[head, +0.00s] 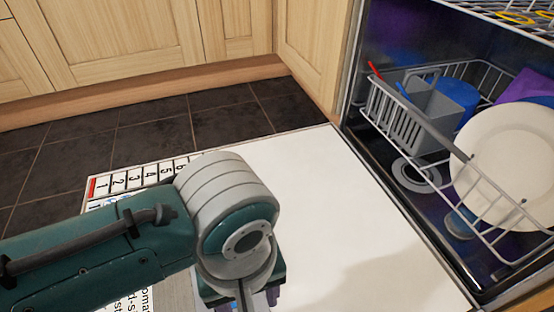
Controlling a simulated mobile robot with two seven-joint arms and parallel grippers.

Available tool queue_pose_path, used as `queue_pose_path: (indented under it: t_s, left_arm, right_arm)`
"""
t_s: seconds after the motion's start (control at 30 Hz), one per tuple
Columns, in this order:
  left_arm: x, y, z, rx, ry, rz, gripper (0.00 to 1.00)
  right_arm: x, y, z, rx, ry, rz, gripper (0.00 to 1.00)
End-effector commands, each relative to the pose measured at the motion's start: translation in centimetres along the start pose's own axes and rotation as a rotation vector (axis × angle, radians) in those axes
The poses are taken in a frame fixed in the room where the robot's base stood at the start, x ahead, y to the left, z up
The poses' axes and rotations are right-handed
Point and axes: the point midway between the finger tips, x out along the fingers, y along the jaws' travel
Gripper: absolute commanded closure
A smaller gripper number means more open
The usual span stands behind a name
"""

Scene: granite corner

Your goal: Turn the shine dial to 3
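A printed panel (125,176) with a row of numbers from 1 to 6 lies on the open dishwasher door at the left of the head view. A red mark stands at its left end, beside the 1. My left arm crosses over the panel and hides much of it. I cannot make out the shine dial itself. My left gripper (243,297) points down over the door at the bottom edge, mostly hidden by my wrist and cut off. Its fingers do not show clearly. My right gripper is not in view.
The white dishwasher door (350,225) lies open and its right part is clear. The lower rack (476,188) holds a white plate (510,150), a grey cutlery basket (435,112) and a blue item (457,94). Wooden cabinets (110,45) stand behind the dark tiled floor (200,120).

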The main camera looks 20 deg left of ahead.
Motion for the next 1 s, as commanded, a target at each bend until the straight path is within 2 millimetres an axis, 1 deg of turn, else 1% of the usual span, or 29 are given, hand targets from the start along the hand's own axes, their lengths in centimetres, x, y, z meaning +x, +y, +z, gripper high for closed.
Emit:
queue_pose_path:
  t_s: [0.03,0.17,0.4,0.5,0.67,0.93,1.0]
  left_arm:
    - [0.8,0.0,0.0,0.0,0.001,-0.001,0.42]
    - [2.8,0.0,0.0,0.001,0.002,-0.001,0.42]
    - [7.1,0.0,0.0,0.002,0.002,0.001,0.42]
    - [8.4,0.0,-0.1,0.001,0.002,0.001,0.42]
    - [9.3,0.0,-0.1,0.0,0.002,0.0,0.42]
    - [9.2,0.0,0.0,0.001,0.001,0.0,0.42]
    - [9.2,0.0,0.0,0.001,0.001,0.0,0.49]
  right_arm:
    - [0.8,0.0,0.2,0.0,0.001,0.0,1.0]
    - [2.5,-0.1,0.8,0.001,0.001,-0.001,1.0]
    - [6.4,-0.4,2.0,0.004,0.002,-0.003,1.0]
    - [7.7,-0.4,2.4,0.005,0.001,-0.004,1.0]
    - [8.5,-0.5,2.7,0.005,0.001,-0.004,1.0]
    - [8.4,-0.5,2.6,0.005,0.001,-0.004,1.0]
    - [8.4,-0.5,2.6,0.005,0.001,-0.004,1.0]
